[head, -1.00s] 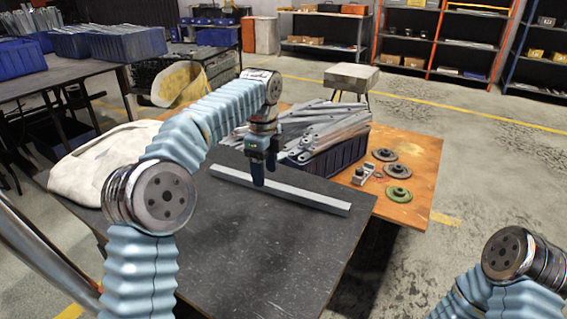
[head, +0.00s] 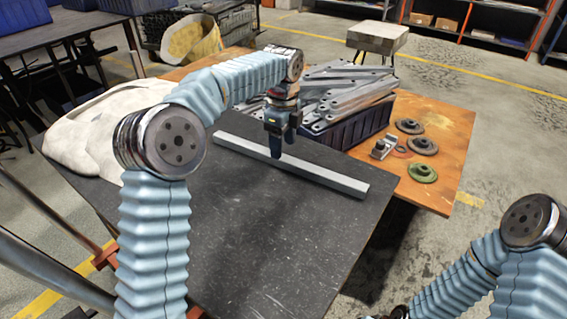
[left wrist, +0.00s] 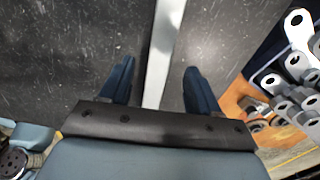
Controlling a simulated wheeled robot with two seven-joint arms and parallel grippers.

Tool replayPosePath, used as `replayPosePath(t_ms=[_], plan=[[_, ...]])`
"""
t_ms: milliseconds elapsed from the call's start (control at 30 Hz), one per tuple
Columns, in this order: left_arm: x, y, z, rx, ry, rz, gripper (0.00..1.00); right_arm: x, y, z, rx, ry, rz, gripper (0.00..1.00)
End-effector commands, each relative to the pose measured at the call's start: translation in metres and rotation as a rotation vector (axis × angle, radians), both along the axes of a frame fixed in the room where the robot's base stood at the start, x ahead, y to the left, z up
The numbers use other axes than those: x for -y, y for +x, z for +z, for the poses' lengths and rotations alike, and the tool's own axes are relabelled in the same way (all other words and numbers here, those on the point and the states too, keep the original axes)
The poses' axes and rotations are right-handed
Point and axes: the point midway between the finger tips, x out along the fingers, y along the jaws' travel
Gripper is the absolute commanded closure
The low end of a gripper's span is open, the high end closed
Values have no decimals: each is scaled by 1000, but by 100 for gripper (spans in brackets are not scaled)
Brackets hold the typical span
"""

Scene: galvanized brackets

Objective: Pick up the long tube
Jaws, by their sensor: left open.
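The long tube (head: 318,177) is a straight grey metal bar lying on the dark table top (head: 255,240), running from upper left to lower right in the head view. My left gripper (head: 277,153) points down over the tube, left of its middle. In the left wrist view the tube (left wrist: 164,50) passes between the two open blue fingers (left wrist: 155,82), with a gap on each side. The gripper hides a short part of the tube. I cannot tell the exact height of the fingertips. My right arm shows at the lower right, its gripper not clearly visible.
A blue crate (head: 357,131) full of metal brackets (head: 345,90) stands just behind the tube on an orange board (head: 445,115). Round discs (head: 422,172) and a small clamp (head: 384,147) lie right of it. A white sack (head: 90,140) lies at left. The table front is clear.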

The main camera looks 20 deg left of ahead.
Motion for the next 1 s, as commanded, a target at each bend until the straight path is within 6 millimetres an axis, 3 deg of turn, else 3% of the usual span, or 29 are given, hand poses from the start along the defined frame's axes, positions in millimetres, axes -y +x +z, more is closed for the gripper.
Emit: replayPosePath(t_ms=[267,567,900,1000], plan=[[1,-1,-43,-2,1,0,38,3,1,-8,2,-4,-5,100],[1,0,-47,-1,0,0,40,3,1,-8,3,-4,-6,100],[1,0,-47,-1,0,0,92,3,1,-8,3,-4,-5,100],[1,-1,-48,-2,1,0,100,3,1,-8,3,-4,-5,100]])
